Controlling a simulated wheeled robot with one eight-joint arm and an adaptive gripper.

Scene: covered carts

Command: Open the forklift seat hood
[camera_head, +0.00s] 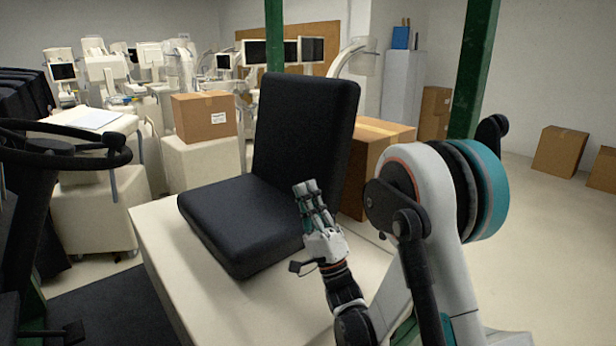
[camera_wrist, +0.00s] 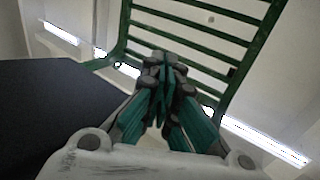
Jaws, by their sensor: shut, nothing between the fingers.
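The forklift seat has a black backrest (camera_head: 302,125) and a black cushion (camera_head: 240,222). It sits on a cream seat hood (camera_head: 190,275), which looks closed and flat. My gripper (camera_head: 308,188) is shut and empty, pointing up just right of the cushion, above the hood's right part. I cannot tell whether it touches the seat. In the wrist view my gripper (camera_wrist: 165,70) shows its teal fingers together, with a black surface, likely the seat (camera_wrist: 50,115), at the left.
A steering wheel (camera_head: 65,150) is at the left. A cardboard box (camera_head: 375,165) stands behind the seat. Covered carts crowd the back left. Open floor lies at the right.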

